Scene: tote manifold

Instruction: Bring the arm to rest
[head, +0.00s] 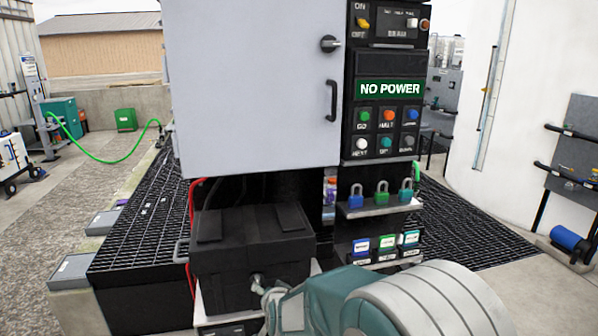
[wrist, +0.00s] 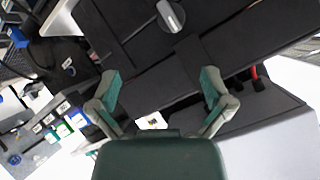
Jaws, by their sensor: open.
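My arm (head: 400,300) reaches in from the bottom right of the head view, ending near the front of a black box (head: 250,250). In the wrist view my gripper (wrist: 163,85) is open, with its two green and grey fingers spread apart and nothing between them. The black box (wrist: 140,55) fills the upper middle of the wrist view, with a grey knob or handle (wrist: 171,16) on it beyond the fingertips. I cannot tell whether the gripper touches the box.
A grey cabinet (head: 255,85) with a "NO POWER" panel (head: 388,89) stands behind and above the box. Padlocks (head: 382,194) sit on a shelf at right. Black grating (head: 125,235) lies at left. A red cable (head: 190,230) runs beside the box.

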